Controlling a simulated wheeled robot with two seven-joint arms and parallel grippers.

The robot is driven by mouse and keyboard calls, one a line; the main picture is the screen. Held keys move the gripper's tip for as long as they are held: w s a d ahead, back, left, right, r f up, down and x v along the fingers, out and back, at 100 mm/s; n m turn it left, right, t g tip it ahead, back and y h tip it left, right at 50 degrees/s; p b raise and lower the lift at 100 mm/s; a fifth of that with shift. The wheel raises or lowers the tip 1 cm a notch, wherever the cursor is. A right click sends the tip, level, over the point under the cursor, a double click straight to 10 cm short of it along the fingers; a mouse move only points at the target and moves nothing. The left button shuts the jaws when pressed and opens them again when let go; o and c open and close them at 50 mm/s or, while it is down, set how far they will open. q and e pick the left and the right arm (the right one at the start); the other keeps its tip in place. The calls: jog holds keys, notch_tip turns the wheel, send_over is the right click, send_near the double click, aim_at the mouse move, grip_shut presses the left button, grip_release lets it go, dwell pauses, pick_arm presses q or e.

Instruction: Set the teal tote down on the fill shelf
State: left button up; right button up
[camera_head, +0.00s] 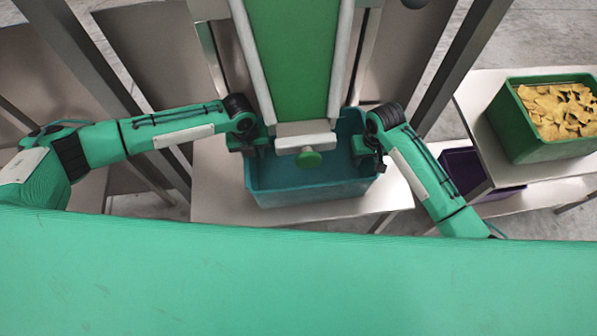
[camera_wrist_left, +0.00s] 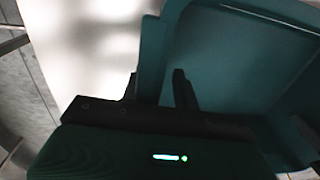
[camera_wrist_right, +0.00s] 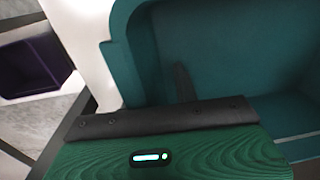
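The teal tote (camera_head: 315,192) is under the green chute, at the pale fill shelf (camera_head: 218,207), upright and empty where its inside shows. I cannot tell whether its base touches the shelf. My left gripper (camera_head: 254,147) is at the tote's left wall; in the left wrist view the wall of the tote (camera_wrist_left: 235,60) runs between its fingers. My right gripper (camera_head: 368,158) is at the right wall; the right wrist view shows one finger inside the tote (camera_wrist_right: 235,45). Both look shut on the walls. The chute hides the tote's back middle.
At right, a green crate of yellow chips (camera_head: 540,140) stands on a raised table, with a purple tote (camera_head: 460,170) lower down. Metal posts (camera_head: 455,75) flank the shelf.

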pick_arm(q)
jog(key=shift+a, duration=0.2)
pick_arm(e)
jog(key=shift+d, duration=0.25)
pick_arm(q)
jog(key=shift+w+r, duration=0.1)
jog(key=shift+r, duration=0.45)
pick_arm(e)
jog(key=shift+w, duration=0.1)
pick_arm(q)
jog(key=r, duration=1)
jog(key=shift+a+r, duration=0.2)
jog(key=shift+r, duration=0.2)
pick_arm(e)
jog(key=shift+d+r, duration=0.1)
jog(key=r, duration=1.2)
jog(key=shift+d, duration=0.25)
pick_arm(q)
jog(key=shift+s, duration=0.2)
pick_arm(e)
jog(key=shift+f, duration=0.15)
